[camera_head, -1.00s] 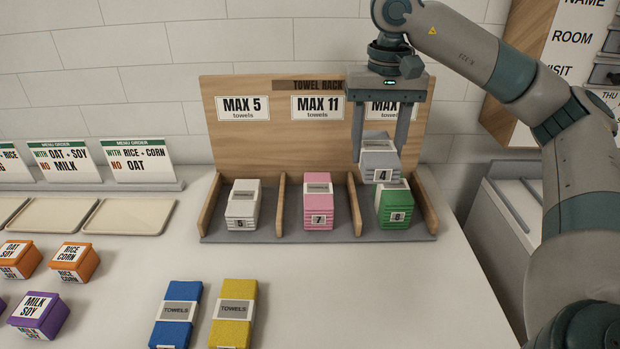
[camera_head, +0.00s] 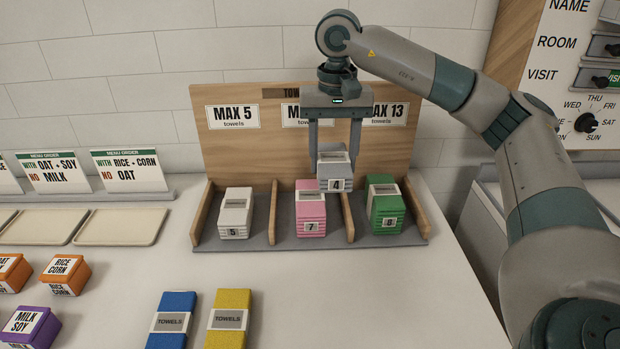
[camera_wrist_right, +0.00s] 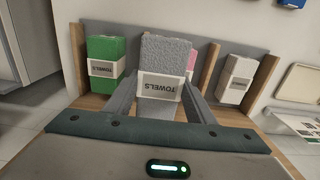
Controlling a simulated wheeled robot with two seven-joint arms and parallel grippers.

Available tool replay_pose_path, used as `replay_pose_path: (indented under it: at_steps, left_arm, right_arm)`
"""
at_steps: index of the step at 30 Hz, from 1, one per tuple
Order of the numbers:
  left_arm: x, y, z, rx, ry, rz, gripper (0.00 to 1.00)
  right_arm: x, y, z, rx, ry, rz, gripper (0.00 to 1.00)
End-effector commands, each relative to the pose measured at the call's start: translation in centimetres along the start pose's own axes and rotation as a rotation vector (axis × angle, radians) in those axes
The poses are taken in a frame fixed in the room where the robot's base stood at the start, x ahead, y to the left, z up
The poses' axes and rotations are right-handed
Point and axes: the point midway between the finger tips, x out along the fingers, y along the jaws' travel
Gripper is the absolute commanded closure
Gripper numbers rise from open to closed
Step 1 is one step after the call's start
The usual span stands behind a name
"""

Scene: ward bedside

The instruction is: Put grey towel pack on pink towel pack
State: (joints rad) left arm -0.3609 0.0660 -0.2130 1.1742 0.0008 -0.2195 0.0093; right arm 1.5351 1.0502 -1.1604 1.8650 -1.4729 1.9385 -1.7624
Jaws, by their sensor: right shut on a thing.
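The grey towel pack (camera_head: 336,172), marked 4, is held between the fingers of my right gripper (camera_head: 335,150). It hangs in the air near the divider between the middle and right bays, above and to the right of the pink pack in the picture. The pink towel pack (camera_head: 310,212), marked 7, stands in the middle bay of the towel rack (camera_head: 300,243). In the right wrist view, the grey pack (camera_wrist_right: 165,58) fills the space between the fingers and hides most of the pink pack (camera_wrist_right: 192,60). My left gripper is not in view.
A white pack (camera_head: 236,212) marked 5 stands in the left bay and a green pack (camera_head: 385,210) marked 8 in the right bay. Wooden dividers separate the bays. Blue (camera_head: 172,320) and yellow (camera_head: 229,318) packs lie in front. The table right of them is clear.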

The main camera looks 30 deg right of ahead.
Motion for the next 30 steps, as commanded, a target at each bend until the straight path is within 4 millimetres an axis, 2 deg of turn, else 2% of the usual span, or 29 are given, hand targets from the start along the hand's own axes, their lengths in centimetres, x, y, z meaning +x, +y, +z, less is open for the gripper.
replay_pose_path:
  at_steps: [3,10,23,30]
  left_arm:
    - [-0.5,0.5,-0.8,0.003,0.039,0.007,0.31]
    - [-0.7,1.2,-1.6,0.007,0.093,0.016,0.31]
    - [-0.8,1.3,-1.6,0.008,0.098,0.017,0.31]
    - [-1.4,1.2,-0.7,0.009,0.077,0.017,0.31]
  right_arm:
    - [1.1,-2.1,-1.0,-0.001,-0.002,0.001,0.75]
    - [2.8,-4.3,-2.2,0.0,0.0,0.0,0.75]
    - [3.2,-4.5,-2.4,0.001,0.0,0.001,0.75]
    - [5.5,-4.5,-2.3,0.002,-0.002,0.002,0.75]
